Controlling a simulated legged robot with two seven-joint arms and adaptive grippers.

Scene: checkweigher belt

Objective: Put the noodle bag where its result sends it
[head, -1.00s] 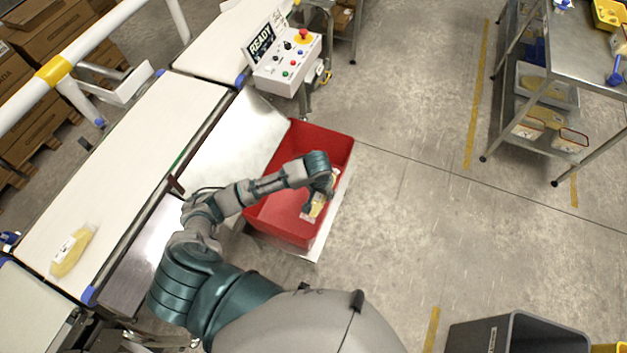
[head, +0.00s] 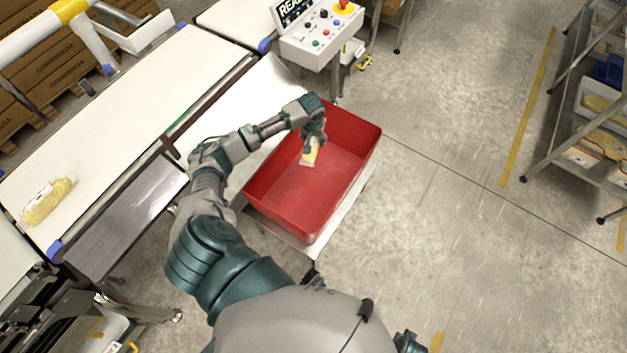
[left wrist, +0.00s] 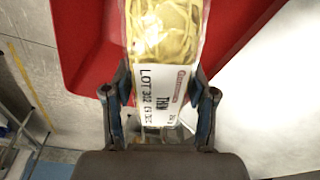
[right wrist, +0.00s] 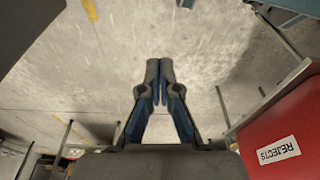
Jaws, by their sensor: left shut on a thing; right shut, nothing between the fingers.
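A noodle bag (head: 310,154) hangs from my left gripper (head: 317,135) over the back part of the red bin (head: 331,211). In the left wrist view the bag (left wrist: 163,35) is clear with yellow noodles and a white label reading THIN and LOT 312. The left gripper (left wrist: 160,112) is shut on its labelled end, and the red bin (left wrist: 85,50) shows behind it. My right gripper (right wrist: 160,80) is shut and empty above bare floor. In the right wrist view the red bin (right wrist: 285,125) carries a REJECTS label.
Another noodle bag (head: 47,202) lies on the white belt (head: 110,125) at left. A control box (head: 318,38) with a READY display stands behind the bin. A metal shelf rack (head: 590,130) holds trays at right. The floor between is clear.

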